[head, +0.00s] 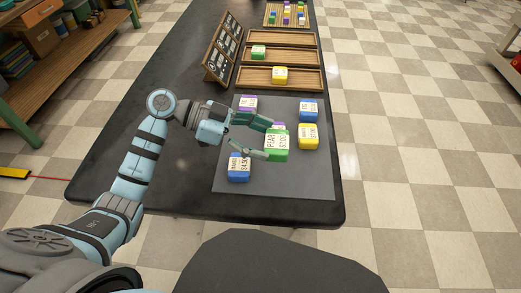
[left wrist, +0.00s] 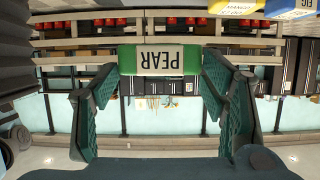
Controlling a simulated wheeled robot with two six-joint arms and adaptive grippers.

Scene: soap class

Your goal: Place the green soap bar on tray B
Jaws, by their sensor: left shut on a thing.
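The green soap bar (head: 277,150) has a white label reading PEAR. My left gripper (head: 269,140) is shut on it, one finger on each side, over the grey mat (head: 290,182). In the left wrist view the bar (left wrist: 158,54) sits between the fingertips. I cannot read which is tray B. My right gripper is out of view.
On the mat are a purple bar (head: 248,102), a blue bar (head: 308,111), a yellow bar (head: 308,136) and another blue bar (head: 239,168). A wooden card stand (head: 222,47) stands left of the trays.

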